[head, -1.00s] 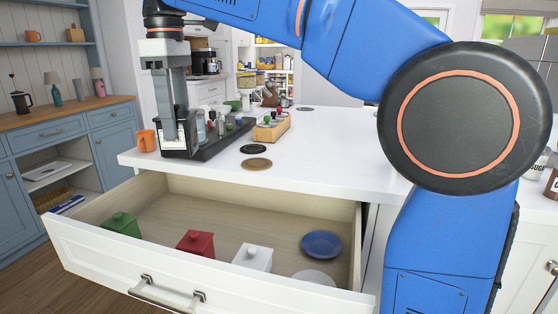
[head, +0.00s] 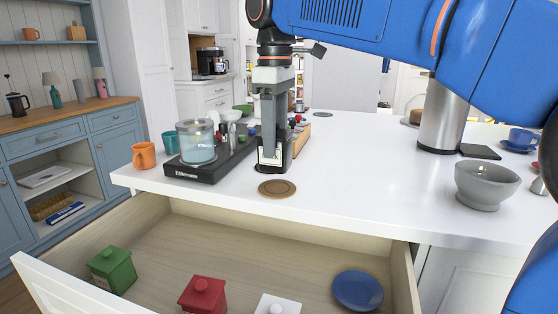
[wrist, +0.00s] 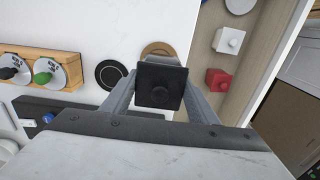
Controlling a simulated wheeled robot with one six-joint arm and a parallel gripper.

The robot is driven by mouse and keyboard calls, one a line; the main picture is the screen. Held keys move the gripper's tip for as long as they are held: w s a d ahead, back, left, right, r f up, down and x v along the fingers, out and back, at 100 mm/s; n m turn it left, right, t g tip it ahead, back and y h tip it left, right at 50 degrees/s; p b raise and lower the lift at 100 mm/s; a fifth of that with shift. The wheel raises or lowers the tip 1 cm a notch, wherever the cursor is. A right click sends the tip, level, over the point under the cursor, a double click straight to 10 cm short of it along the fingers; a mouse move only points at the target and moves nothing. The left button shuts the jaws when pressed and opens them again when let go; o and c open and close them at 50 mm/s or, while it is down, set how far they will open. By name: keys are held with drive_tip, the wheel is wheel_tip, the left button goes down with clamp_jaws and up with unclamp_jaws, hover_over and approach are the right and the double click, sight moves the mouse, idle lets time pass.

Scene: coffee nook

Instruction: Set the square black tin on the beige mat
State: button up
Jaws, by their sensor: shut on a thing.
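My gripper (head: 272,165) is shut on the square black tin (wrist: 160,85), which has a round knob on its lid. The tin shows between the two fingers in the wrist view. In the head view I cannot clearly make out the tin against my dark fingers. The beige mat (head: 277,188) is a round tan disc near the counter's front edge, just in front of my gripper. In the wrist view the beige mat (wrist: 158,48) is partly covered by the tin and looks bare where it shows. The height of the tin above the counter is unclear.
A round black mat (wrist: 110,74) lies beside the beige one. A black tray (head: 205,168) with a glass jar (head: 197,142) is left of my gripper, near an orange mug (head: 144,155). The open drawer (head: 200,240) below holds coloured tins. Counter right of the mat is clear.

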sight(277, 157)
drive_tip(key=shift+w+d+f, duration=0.1)
drive_tip(key=shift+d+f, duration=0.05)
drive_tip(key=shift+f, duration=2.25)
drive_tip(key=shift+f, duration=0.1)
drive_tip(key=o, duration=1.2)
wheel_tip(277, 157, up, 12)
drive_tip(key=shift+r, duration=0.1)
